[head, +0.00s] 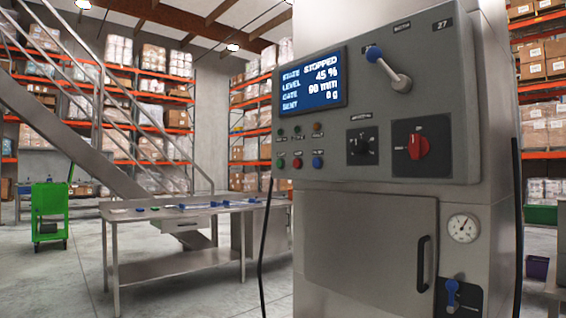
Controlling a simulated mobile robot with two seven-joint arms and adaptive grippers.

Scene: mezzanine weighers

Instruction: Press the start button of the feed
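The grey control panel (440,100) fills the upper right of the head view, mounted on a steel cabinet. Its blue screen (312,80) reads state STOPPED, level 45 %, gate 90 mm, sent 0 g. At the panel's lower left is a row of buttons: green (281,163), red (297,163) and blue (317,162). Small lamps sit above them. The button labels are too small to read, so I cannot confirm which is start. Neither of my grippers is in view, and nothing covers the buttons.
A blue-knobbed lever (388,67) sticks out from the panel. A black selector (362,146) and red rotary switch (418,146) sit right of the buttons. Below are a door handle (423,262) and gauge (463,228). A steel table (150,218) stands left; a green cart (49,212) stands farther off.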

